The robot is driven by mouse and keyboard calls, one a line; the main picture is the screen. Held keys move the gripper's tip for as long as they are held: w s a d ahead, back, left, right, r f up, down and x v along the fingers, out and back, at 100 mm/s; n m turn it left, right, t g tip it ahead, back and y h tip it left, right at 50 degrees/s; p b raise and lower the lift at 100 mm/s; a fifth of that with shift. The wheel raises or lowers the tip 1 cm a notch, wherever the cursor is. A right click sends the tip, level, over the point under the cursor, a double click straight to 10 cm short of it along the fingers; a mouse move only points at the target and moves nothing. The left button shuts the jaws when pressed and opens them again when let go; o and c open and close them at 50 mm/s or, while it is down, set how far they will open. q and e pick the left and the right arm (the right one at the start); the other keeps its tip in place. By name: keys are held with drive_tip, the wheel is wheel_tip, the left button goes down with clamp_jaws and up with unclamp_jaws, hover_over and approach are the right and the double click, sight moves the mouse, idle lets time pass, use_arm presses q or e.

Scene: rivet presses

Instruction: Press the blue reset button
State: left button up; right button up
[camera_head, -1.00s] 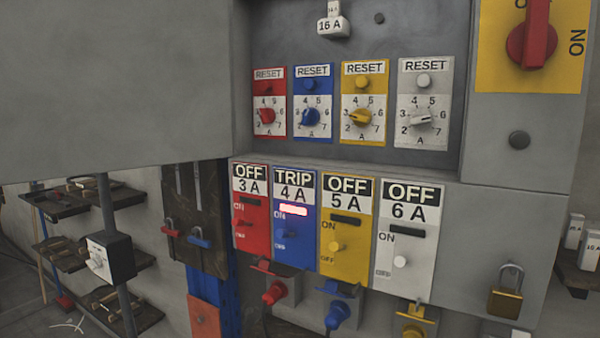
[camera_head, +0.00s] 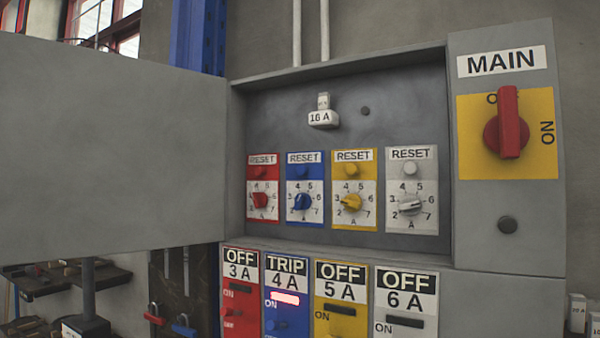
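The blue reset button (camera_head: 303,171) is a small round knob under a RESET label, on the blue plate (camera_head: 291,187) inside the open panel recess. Below it on the same plate is a blue dial (camera_head: 303,202) with a numbered scale. The plate is second from the left in a row of red, blue, yellow and white ones. Below, the blue 4 A breaker (camera_head: 286,310) reads TRIP and has a lit pinkish strip. Neither of my grippers is in view.
The open grey door (camera_head: 110,150) covers the left side. The red main switch (camera_head: 508,125) stands upright on a yellow plate at the right. Red (camera_head: 264,172), yellow (camera_head: 351,170) and white (camera_head: 410,169) reset buttons flank the blue one. A 16 A fuse (camera_head: 322,118) sits above.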

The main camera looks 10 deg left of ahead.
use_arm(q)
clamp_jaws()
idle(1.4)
